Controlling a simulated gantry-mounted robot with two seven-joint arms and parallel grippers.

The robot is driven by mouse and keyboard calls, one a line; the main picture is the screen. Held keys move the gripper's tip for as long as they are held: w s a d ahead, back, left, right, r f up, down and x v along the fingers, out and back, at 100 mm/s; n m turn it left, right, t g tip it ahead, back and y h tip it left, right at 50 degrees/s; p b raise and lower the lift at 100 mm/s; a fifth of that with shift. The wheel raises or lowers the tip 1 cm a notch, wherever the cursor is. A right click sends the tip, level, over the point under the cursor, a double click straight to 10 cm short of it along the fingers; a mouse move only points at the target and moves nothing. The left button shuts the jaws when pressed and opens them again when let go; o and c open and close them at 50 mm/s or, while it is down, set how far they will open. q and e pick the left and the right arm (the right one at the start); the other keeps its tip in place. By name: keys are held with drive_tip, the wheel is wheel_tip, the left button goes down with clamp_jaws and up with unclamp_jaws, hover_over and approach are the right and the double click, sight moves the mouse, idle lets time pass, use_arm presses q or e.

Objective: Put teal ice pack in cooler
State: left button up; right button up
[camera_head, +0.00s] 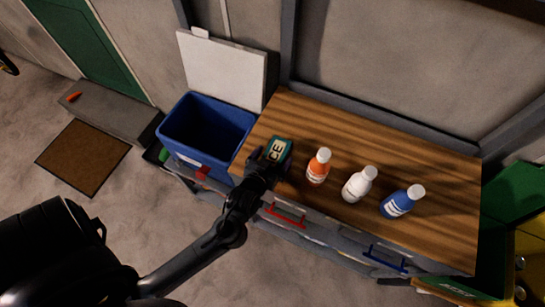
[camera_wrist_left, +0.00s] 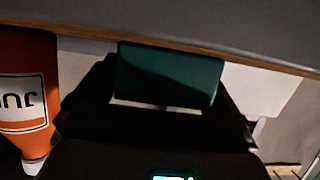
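The teal ice pack (camera_head: 280,148), with ICE lettering, is at the left front part of the wooden worktop. My left gripper (camera_head: 268,158) is on it, and the wrist view shows the teal pack (camera_wrist_left: 168,75) between the dark fingers, which close on both its sides. I cannot tell whether the pack touches the worktop. The blue cooler (camera_head: 203,122) stands left of the worktop with its white lid (camera_head: 222,68) raised against the wall. Its inside looks dark. My right gripper is not in view.
An orange bottle (camera_head: 318,168) stands just right of the pack and also shows in the wrist view (camera_wrist_left: 25,95). A white bottle (camera_head: 358,185) and a blue bottle (camera_head: 400,202) stand farther right. The back of the wooden worktop (camera_head: 370,135) is clear.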

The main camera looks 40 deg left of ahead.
use_arm(q)
drive_tip(key=shift+r, duration=0.2)
drive_tip(key=shift+s+d+r, duration=0.1)
drive_tip(key=shift+s, duration=0.15)
drive_tip(key=s+d+m+g+h, duration=0.2)
drive_tip(key=s+g, duration=0.2)
drive_tip(key=s, duration=0.4)
drive_tip(key=s+d+m+g+h+p, duration=0.1)
drive_tip(key=s+d+m+g+h, duration=0.1)
drive_tip(key=s+g, duration=0.3)
drive_tip(key=s+d+m, duration=0.1)
drive_tip(key=s, duration=0.2)
drive_tip(key=shift+r+m+p, duration=0.3)
